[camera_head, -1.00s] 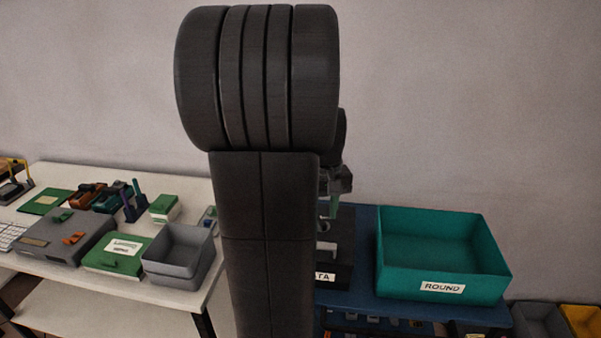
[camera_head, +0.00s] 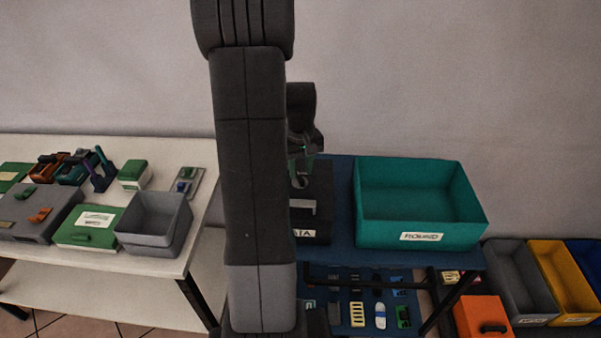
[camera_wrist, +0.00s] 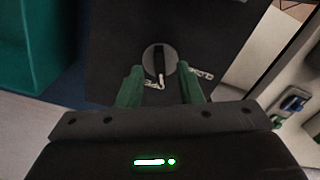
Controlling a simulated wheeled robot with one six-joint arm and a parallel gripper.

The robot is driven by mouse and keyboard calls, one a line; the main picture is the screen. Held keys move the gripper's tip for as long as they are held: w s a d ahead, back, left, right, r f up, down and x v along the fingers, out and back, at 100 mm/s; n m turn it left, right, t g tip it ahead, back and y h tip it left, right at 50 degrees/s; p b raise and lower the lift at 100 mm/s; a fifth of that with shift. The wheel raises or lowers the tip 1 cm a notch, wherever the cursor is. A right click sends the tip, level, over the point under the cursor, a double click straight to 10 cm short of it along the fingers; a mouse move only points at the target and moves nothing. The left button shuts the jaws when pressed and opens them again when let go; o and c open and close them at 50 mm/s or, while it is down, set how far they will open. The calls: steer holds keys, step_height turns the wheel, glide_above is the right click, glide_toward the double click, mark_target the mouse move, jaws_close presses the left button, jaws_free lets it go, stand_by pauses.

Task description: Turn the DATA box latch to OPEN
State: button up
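The DATA box (camera_head: 312,222) is a dark box on the blue table, partly hidden behind my arm; only the end of its label, "TA", shows. In the wrist view its dark top face (camera_wrist: 205,55) carries a round grey latch disc (camera_wrist: 159,60) with a black handle bar and a pale pointer. In the head view my gripper (camera_head: 303,165) is above the box.
A teal bin labelled ROUND (camera_head: 421,237) stands right of the box on the blue table (camera_head: 340,245). A white table (camera_head: 190,245) on the left holds a grey bin (camera_head: 153,240), a green box (camera_head: 88,238) and several devices. Grey and yellow bins stand at lower right.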

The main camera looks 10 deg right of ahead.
mark_target(300, 179)
steer(key=shift+f, duration=1.2)
jaws_close()
steer(key=shift+a+m+b, duration=0.1)
steer(key=shift+m+b, duration=0.45)
steer(key=shift+m, duration=1.95)
jaws_free()
